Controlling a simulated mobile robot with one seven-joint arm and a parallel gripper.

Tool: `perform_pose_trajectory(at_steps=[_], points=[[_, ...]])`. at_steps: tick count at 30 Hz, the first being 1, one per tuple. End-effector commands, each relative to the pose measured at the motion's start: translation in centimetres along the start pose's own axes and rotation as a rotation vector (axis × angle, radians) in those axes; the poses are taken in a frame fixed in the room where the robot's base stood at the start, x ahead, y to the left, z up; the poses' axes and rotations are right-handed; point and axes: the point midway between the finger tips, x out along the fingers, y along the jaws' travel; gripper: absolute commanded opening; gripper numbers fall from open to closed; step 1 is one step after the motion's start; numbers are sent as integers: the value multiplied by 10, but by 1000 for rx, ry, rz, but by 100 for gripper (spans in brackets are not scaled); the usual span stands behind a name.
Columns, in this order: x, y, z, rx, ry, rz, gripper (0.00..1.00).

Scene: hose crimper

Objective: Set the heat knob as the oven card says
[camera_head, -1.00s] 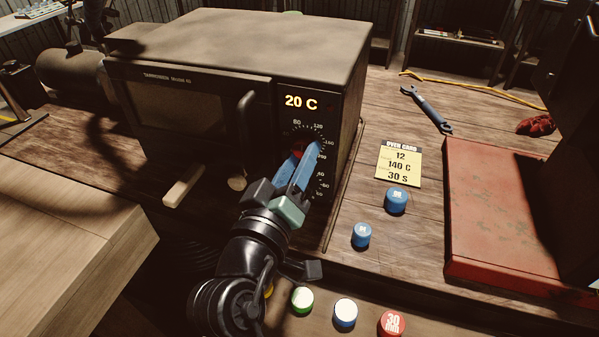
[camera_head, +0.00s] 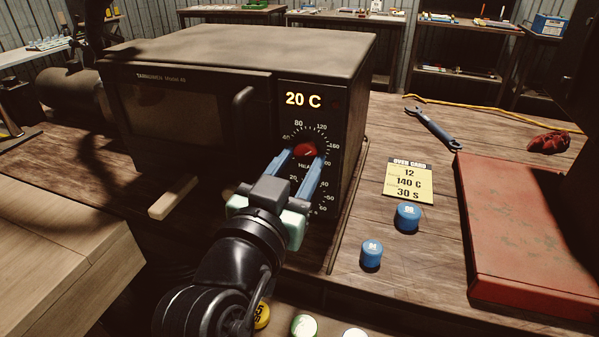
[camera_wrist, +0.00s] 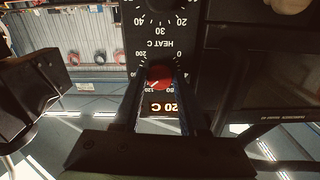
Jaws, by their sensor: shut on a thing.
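The oven (camera_head: 190,110) stands on the bench, with a panel on its right side and a display (camera_head: 303,99) reading 20 C. The red heat knob (camera_head: 306,150) sits below the display inside a numbered dial. My gripper (camera_head: 307,158) reaches it from the front, its two blue fingers shut on the knob's sides. The wrist view also shows the red knob (camera_wrist: 160,77) between the fingers, with a pale pointer line on its face. The yellow oven card (camera_head: 408,182) lies right of the oven and reads 12, 140 C, 30 S. The lower dial is partly hidden by my gripper.
Two blue cylinders (camera_head: 408,217) (camera_head: 371,254) stand near the card. A red plate (camera_head: 520,235) lies at the right, with a blue wrench (camera_head: 433,128) behind it. The oven door handle (camera_head: 243,110) is just left of the panel.

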Motion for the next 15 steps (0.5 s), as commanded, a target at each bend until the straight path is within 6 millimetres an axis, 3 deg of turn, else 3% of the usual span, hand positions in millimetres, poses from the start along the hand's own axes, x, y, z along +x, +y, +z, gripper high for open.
perform_pose_trajectory(at_steps=[15], points=[[0, 0, 1, 76, -3, 1, 0]])
